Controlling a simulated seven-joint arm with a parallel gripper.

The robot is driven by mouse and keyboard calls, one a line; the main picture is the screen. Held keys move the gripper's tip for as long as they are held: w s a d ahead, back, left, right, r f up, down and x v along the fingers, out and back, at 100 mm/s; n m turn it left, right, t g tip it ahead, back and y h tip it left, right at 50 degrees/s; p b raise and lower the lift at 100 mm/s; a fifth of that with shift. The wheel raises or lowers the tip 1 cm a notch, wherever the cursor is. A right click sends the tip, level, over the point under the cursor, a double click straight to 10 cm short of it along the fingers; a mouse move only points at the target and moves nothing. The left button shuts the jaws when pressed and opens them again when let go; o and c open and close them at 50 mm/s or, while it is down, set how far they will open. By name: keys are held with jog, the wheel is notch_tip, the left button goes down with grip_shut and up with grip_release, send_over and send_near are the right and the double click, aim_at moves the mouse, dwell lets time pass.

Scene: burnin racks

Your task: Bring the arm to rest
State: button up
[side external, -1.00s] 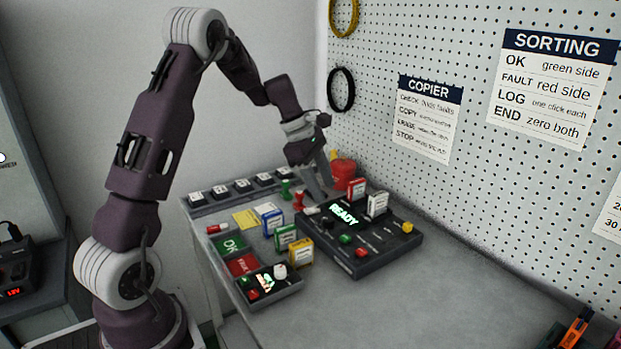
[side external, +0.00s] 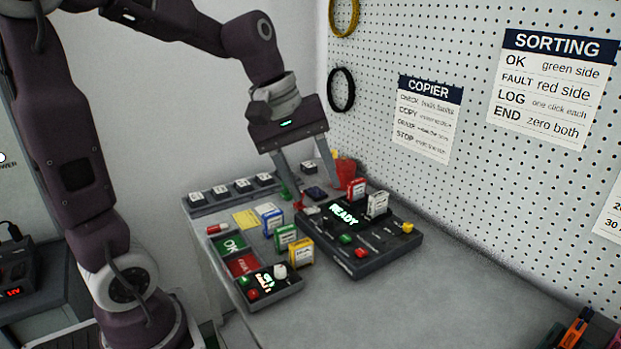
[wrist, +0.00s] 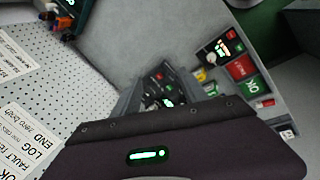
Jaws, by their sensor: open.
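My gripper (side external: 316,194) is open, with its two fingers spread and pointing down above the back left end of the black copier box (side external: 385,247). I see nothing held between the fingers. The box's display reads READY. A red card (side external: 356,189) and a white card (side external: 377,205) stand upright at its back edge. In the wrist view the copier box (wrist: 165,88) shows partly between my fingers, and the gripper body hides the lower part of that view.
Blue (side external: 270,217), green (side external: 286,238) and yellow (side external: 301,252) cards stand left of the box. The counter panel (side external: 270,287) lies by the front-left edge, near green OK and red areas. A red container (side external: 345,168) is behind.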

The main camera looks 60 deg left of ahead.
jog(key=shift+s+d, duration=0.1)
jog(key=shift+s, duration=0.15)
jog(key=s+d+m+t+y, duration=0.1)
jog(key=s+d+m, duration=0.3)
jog(key=s+m, duration=0.7)
jog(key=s+t, duration=0.1)
jog(key=s, duration=0.3)
jog(key=shift+s+f+m+y, duration=0.25)
jog(key=shift+f+m+y, duration=0.15)
